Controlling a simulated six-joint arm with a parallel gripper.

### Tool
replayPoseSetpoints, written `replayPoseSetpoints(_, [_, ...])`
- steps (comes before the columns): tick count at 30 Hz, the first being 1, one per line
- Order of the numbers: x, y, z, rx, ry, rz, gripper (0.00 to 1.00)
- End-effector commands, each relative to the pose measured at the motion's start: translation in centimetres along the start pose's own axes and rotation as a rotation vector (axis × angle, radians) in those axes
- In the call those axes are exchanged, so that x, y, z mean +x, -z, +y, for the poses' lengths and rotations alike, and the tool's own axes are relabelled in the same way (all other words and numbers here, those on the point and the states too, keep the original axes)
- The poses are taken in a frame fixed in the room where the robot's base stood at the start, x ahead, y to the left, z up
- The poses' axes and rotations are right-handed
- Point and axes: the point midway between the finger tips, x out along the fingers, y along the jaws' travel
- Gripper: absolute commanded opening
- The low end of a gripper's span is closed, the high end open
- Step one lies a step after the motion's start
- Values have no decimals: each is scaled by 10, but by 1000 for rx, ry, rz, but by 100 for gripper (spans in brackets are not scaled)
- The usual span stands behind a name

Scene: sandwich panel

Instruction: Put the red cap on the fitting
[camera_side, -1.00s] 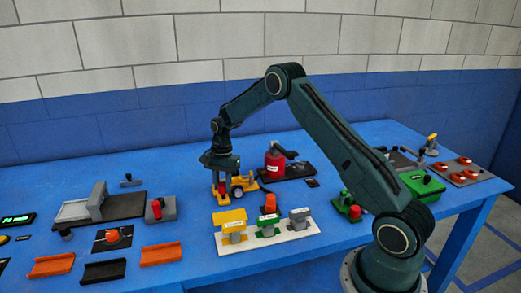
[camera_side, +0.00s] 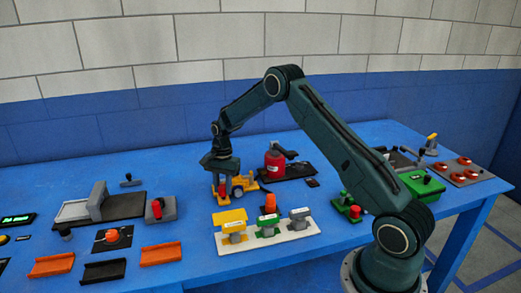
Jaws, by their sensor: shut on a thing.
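A red canister-like object (camera_side: 274,161) stands on a dark base behind to the right. A white plate (camera_side: 283,237) with yellow, green and grey blocks lies in front. A grey-and-black fixture (camera_side: 162,208) with a red part is at the left. Bare table lies between it and my gripper.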

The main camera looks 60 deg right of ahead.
Motion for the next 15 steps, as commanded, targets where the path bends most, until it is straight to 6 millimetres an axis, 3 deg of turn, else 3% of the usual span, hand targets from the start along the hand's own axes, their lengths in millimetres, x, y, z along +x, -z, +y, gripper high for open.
replayPoseSetpoints(15, [9, 1, 0, 0, 0, 0, 6])
